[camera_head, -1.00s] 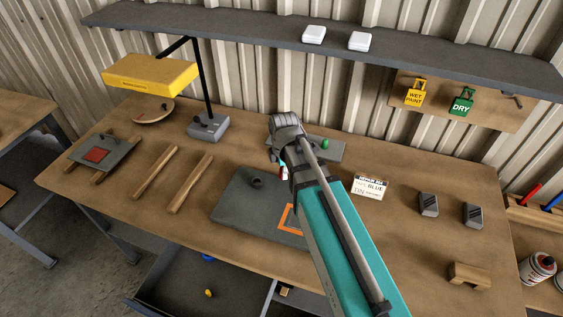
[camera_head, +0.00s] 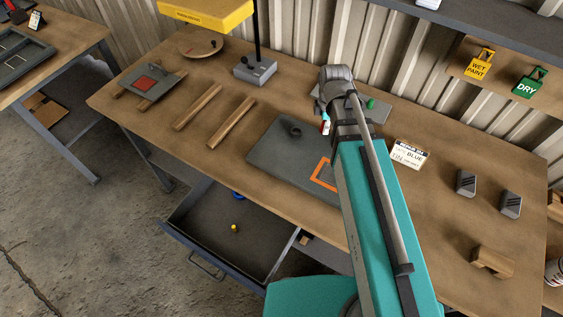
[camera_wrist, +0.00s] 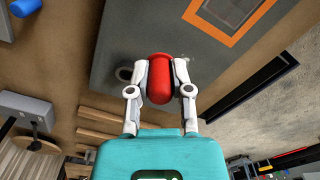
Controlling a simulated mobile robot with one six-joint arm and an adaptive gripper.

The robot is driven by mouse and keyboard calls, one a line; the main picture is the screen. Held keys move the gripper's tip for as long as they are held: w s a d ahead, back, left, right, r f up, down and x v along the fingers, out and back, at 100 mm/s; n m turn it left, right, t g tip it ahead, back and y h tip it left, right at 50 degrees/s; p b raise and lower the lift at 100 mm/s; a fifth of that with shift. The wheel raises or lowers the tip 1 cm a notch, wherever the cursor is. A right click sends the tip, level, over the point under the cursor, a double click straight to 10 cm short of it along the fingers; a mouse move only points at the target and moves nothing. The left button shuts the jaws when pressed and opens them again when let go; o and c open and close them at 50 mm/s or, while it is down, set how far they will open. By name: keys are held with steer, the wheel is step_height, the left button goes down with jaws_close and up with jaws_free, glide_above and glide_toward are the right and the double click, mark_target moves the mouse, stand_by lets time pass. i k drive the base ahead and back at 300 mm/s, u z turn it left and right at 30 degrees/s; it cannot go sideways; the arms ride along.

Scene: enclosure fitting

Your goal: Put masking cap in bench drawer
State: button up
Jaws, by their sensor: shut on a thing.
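My gripper (camera_wrist: 160,82) is shut on a red rounded masking cap (camera_wrist: 160,88), held between both fingers in the wrist view. In the head view my gripper (camera_head: 326,127) hangs near the back edge of the dark mat, and a little red shows at it. The bench drawer (camera_head: 205,262) is pulled open below the bench front, left of my arm. A blue ring and a small yellow piece (camera_head: 234,229) lie in it. The cap is well away from the drawer, above the bench top.
The dark mat (camera_head: 272,156) carries a dark ring and an orange square outline. Wooden bars (camera_head: 230,124), a lamp base (camera_head: 255,68), a label card (camera_head: 408,154) and grey blocks (camera_head: 466,183) stand on the bench. A green piece (camera_head: 370,104) sits on a grey holder behind my gripper.

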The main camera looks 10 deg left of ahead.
mark_target(255, 244)
steer(key=z, duration=0.7)
steer(key=k, duration=1.35)
steer(key=u, duration=0.6)
